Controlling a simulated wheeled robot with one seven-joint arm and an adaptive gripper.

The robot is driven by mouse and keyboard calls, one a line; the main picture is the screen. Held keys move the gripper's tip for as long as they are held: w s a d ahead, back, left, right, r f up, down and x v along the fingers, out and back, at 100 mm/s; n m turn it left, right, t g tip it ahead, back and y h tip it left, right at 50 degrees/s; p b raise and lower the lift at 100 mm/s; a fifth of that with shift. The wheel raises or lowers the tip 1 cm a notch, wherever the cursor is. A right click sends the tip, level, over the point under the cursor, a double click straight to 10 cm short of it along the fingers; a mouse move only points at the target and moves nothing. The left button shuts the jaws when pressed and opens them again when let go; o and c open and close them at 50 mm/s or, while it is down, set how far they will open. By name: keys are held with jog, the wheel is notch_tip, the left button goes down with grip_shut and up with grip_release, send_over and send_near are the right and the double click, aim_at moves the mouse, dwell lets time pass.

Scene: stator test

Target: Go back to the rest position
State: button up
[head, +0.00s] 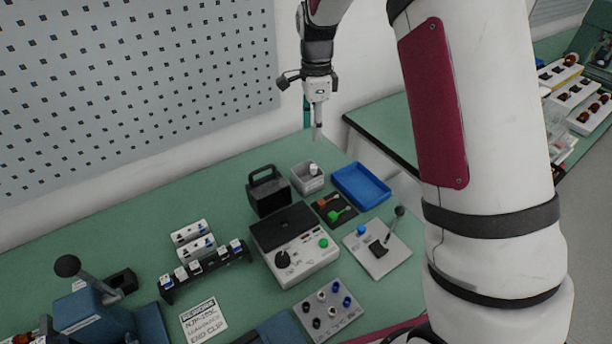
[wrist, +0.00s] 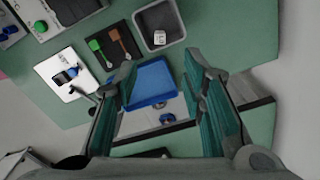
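My gripper (head: 317,128) hangs in the air above the back of the green table in the head view, pointing down. It is higher than the things on the table and touches none of them. In the wrist view, my gripper (wrist: 160,105) has its two teal fingers wide apart with nothing held between them. The blue tray (wrist: 152,84) shows below, in the gap between the fingers. The same blue tray (head: 361,186) looks empty in the head view.
On the green table (head: 222,290) stand a grey bin (head: 307,180) with a white item, a black-handled box (head: 268,192), a tester (head: 295,250) and a lever plate (head: 377,250). A pegboard (head: 130,80) rises behind. Another green table (head: 385,130) stands beyond a gap.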

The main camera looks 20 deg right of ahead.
jog(key=s+r+n+t, duration=0.3)
jog(key=s+r+n, duration=0.6)
jog(key=s+r, duration=0.7)
jog(key=s+n+t, duration=0.2)
jog(key=s+n, duration=0.8)
jog(key=s, duration=0.7)
jog(key=shift+d+r, duration=0.15)
jog(key=shift+r, duration=0.15)
